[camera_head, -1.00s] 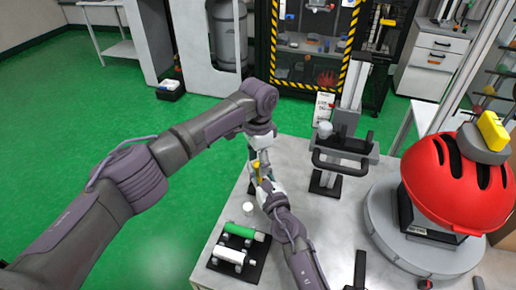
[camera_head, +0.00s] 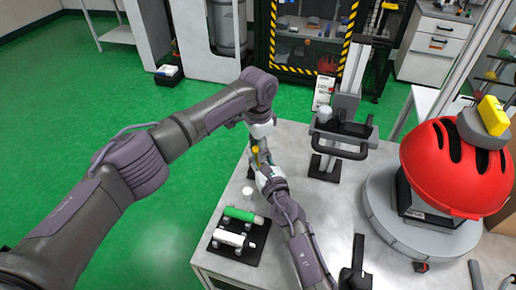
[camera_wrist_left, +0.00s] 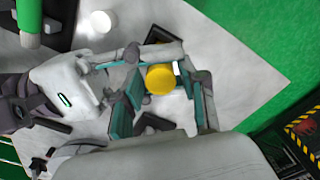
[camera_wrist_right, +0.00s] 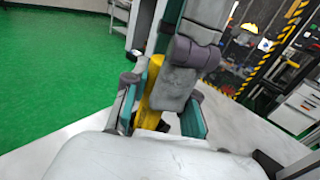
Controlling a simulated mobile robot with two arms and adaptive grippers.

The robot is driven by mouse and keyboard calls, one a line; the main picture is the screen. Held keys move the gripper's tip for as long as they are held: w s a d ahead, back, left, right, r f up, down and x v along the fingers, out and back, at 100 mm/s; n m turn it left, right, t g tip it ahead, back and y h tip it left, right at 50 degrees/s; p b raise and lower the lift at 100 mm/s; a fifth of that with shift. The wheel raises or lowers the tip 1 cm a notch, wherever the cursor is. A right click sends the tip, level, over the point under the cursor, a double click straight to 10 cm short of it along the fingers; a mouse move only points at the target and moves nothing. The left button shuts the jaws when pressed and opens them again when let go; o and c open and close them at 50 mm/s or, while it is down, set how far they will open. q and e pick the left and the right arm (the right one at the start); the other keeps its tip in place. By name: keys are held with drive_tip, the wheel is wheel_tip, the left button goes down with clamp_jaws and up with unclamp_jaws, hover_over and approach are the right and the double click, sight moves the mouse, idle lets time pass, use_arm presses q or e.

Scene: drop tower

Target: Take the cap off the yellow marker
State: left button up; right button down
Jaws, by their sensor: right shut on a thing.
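The yellow marker (camera_head: 256,151) is held up between my two grippers above the far left part of the table. My right gripper (camera_wrist_right: 163,110) is shut on the marker's body, which also shows in the right wrist view (camera_wrist_right: 150,103). The marker's round yellow end (camera_wrist_left: 160,79), seen end-on in the left wrist view, lies between the fingers of my left gripper (camera_wrist_left: 166,100). Those fingers stand apart, with a gap visible beside the yellow end. In the head view, my left gripper (camera_head: 259,137) comes from above and hides part of the marker.
A black rack (camera_head: 250,254) on the table (camera_head: 295,240) holds a green marker (camera_head: 243,215) and a white one (camera_head: 229,237). A small white round thing (camera_head: 248,191) stands behind it. A black-handled stand (camera_head: 340,145) and a red helmet (camera_head: 440,160) are to the right.

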sight(257, 148)
use_arm(q)
drive_tip(key=shift+o, duration=1.1)
drive_tip(key=shift+w+a, duration=0.1)
drive_tip(key=shift+a, duration=0.1)
use_arm(e)
drive_tip(key=shift+d, duration=0.1)
use_arm(q)
drive_tip(key=shift+d+r, duration=0.1)
wheel_tip(257, 148, up, 12)
use_arm(e)
drive_tip(key=c, duration=0.8)
unclamp_jaws()
drive_tip(key=shift+c, duration=0.2)
